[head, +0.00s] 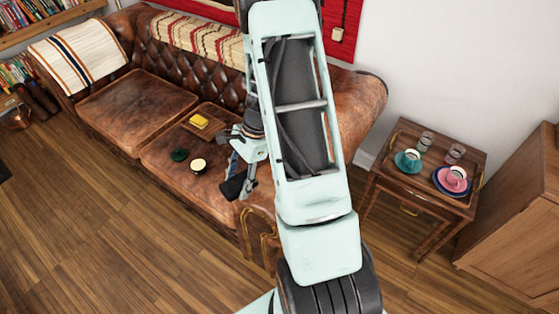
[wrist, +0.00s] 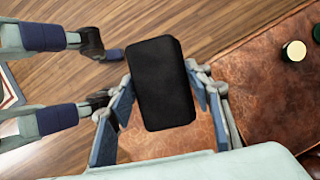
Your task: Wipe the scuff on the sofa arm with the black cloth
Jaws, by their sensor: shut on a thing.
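My gripper (wrist: 162,105) is shut on the black cloth (wrist: 160,85), a dark folded pad held between its two fingers in the wrist view. In the head view the cloth (head: 233,187) shows as a dark shape at the fingertips, by the front of the brown leather sofa (head: 180,165). The near sofa arm (head: 362,100) is at the right end, and my own arm hides much of it. In the wrist view brown leather (wrist: 190,138) lies behind the cloth; I cannot tell whether they touch. I cannot make out the scuff.
On the sofa seat are a wooden tray with a yellow block (head: 199,121), a cream-topped round item (head: 198,165) and a dark green one (head: 179,154). A side table (head: 410,195) with cups and glasses stands right of the sofa. The wood floor in front (head: 120,230) is clear.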

